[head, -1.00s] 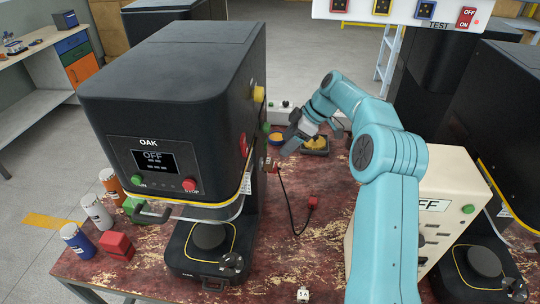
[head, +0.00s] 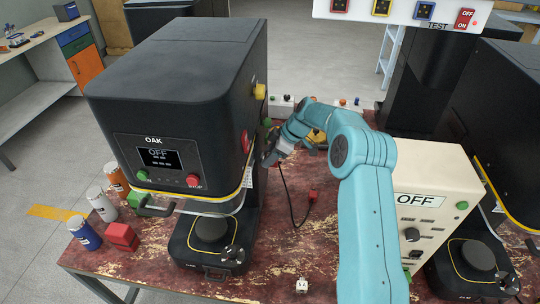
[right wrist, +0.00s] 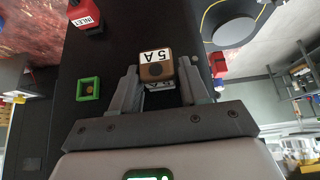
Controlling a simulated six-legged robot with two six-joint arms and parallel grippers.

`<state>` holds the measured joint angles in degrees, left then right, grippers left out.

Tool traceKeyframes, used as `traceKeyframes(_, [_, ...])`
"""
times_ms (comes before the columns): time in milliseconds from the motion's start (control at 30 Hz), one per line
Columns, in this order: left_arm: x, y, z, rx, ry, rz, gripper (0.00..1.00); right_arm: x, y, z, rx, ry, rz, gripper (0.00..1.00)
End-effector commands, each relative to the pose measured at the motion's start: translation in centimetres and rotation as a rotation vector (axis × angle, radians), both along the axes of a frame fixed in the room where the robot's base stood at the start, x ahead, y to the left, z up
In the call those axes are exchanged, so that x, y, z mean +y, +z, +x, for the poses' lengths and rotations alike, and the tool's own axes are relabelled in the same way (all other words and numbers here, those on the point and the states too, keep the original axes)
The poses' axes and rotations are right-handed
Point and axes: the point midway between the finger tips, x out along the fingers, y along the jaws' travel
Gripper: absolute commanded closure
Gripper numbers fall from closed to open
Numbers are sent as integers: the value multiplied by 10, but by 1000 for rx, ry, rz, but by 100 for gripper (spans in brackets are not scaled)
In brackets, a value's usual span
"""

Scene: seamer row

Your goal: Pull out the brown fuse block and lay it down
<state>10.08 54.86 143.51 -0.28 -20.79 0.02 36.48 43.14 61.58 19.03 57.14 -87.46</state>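The brown fuse block (right wrist: 155,68), labelled 5A, is on the dark side panel of the OAK machine (head: 180,90). In the right wrist view it lies between the fingertips of my right gripper (right wrist: 160,80). The fingers stand on either side of it, with a narrow gap seen at the right finger, so they look open around it. In the head view my right gripper (head: 270,156) is at the machine's right side and hides the block. My left gripper is not in view.
A green-framed square (right wrist: 89,90) and a red INLET plug (right wrist: 86,18) are on the panel nearby. A red connector (head: 313,195) on a black cable lies on the worn red table (head: 290,245).

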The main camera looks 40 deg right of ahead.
Motion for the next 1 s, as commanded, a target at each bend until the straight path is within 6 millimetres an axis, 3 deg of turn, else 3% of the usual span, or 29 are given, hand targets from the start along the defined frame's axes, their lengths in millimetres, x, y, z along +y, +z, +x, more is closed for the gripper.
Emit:
traceKeyframes(33, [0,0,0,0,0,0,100,0,0,0,1,1,1,73])
traceKeyframes(100, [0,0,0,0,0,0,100,0,0,-1,1,1,1,89])
traceKeyframes(1000, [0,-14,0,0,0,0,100,-15,-1,-19,1,-1,-1,90])
